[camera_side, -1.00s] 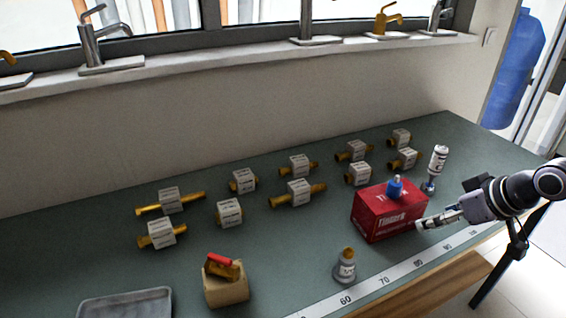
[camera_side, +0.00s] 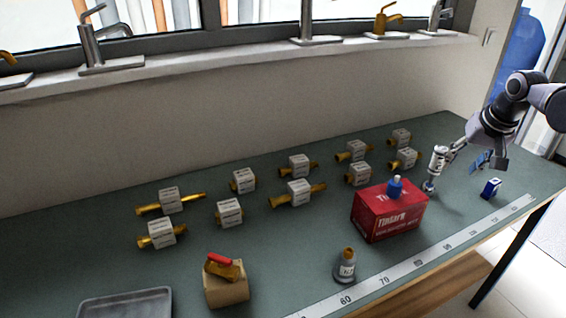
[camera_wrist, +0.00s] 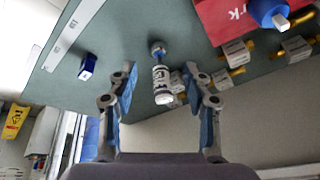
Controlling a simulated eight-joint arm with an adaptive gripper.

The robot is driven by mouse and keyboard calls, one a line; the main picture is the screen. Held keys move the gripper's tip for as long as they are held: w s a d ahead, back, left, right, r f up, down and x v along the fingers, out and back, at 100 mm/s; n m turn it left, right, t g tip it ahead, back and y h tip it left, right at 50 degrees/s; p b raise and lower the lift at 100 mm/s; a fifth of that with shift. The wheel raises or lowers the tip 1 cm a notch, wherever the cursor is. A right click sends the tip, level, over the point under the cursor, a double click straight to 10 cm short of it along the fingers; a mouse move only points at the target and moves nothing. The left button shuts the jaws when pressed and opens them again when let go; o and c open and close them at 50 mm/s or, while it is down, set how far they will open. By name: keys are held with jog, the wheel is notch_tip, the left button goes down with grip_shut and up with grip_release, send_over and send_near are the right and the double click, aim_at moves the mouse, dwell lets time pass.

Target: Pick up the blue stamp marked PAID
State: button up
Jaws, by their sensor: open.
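A small blue block with a white marked face (camera_side: 491,187) stands on the green bench at the right; it also shows left of my fingers in the wrist view (camera_wrist: 87,67). A blue piece with a pale top (camera_side: 395,187) sits on the red box; it also shows in the wrist view (camera_wrist: 268,10). I cannot read PAID on either. My gripper (camera_side: 466,156) is open, its blue-padded fingers apart; in the wrist view (camera_wrist: 160,82) a white labelled cylinder (camera_wrist: 162,82) appears between them. I cannot tell whether they touch it.
The red box (camera_side: 385,219) stands left of the white cylinder (camera_side: 437,165). A ruler strip (camera_side: 420,262) runs along the front.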

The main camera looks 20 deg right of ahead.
jog(key=w+d+m+g, duration=0.2)
jog(key=d+m, duration=0.3)
jog(key=d, duration=0.6)
jog(key=m+g, duration=0.2)
jog(key=m, duration=0.2)
send_near(495, 181)
jog(key=shift+w+d+f, duration=0.1)
jog(key=shift+d+f, duration=0.05)
jog(key=shift+d, duration=0.1)
jog(key=shift+d+f, duration=0.2)
jog(key=shift+f, duration=1.5)
jog(key=shift+d+f, duration=0.2)
jog(key=shift+f, duration=1.5)
jog(key=shift+d+f, duration=0.2)
jog(key=shift+f, duration=1.5)
grip_shut()
